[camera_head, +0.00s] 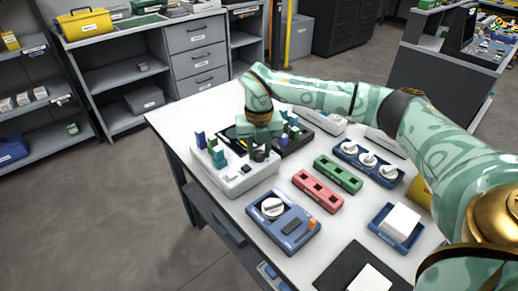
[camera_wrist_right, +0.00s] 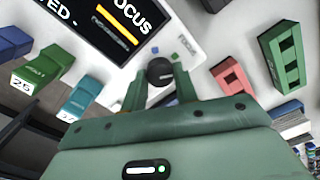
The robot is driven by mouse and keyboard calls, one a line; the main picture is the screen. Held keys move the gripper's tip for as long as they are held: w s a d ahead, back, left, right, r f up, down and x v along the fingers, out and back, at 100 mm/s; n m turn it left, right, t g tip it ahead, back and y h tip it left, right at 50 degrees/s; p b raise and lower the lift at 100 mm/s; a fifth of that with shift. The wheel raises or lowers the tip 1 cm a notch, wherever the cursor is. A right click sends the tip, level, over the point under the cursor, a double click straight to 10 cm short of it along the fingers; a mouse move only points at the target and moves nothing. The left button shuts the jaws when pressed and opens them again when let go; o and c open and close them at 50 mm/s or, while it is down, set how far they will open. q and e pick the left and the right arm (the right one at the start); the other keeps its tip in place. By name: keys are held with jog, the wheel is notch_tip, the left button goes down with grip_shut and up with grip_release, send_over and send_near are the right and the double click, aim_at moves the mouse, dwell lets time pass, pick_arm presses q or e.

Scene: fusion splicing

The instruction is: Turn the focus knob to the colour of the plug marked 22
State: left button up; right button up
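The white splicer (camera_head: 240,181) stands at the table's left end with a dark screen (camera_wrist_right: 75,14); the screen reads "OCUS" beside a yellow bar. The black focus knob (camera_wrist_right: 160,72) is on its white panel beside a "FOCUS" label; it also shows in the head view (camera_head: 260,156). My right gripper (camera_wrist_right: 159,75) is open, its green fingers on either side of the knob; I cannot tell whether they touch it. A green plug (camera_wrist_right: 42,68) bears a tag reading 26. A teal plug's (camera_wrist_right: 84,94) tag is unreadable. I cannot read 22 anywhere. My left gripper is out of view.
A blue box with a white dial (camera_head: 283,222) is in front of the splicer. A red block (camera_head: 318,190), a green block (camera_head: 338,173) and a blue three-knob strip (camera_head: 369,163) lie to its right. A blue tray (camera_head: 377,224) holds a white block.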

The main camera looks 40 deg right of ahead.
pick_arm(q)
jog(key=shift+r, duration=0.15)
pick_arm(e)
jog(key=shift+r+n+p, duration=0.3)
jog(key=shift+n+p, duration=0.4)
jog(key=shift+p, duration=0.4)
jog(key=n+p, duration=0.3)
jog(key=shift+p, duration=0.3)
jog(key=n+p, duration=0.2)
jog(key=n, duration=0.2)
jog(key=shift+p, duration=0.3)
jog(key=n+p, duration=0.2)
jog(key=n, duration=0.2)
jog(key=shift+f+n, duration=0.15)
jog(key=shift+n, duration=0.15)
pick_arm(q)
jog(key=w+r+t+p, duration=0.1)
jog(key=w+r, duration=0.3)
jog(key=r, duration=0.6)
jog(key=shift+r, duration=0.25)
pick_arm(e)
jog(key=shift+f+n, duration=0.1)
jog(key=shift+n, duration=2.2)
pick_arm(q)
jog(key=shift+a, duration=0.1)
pick_arm(e)
jog(key=o, duration=1)
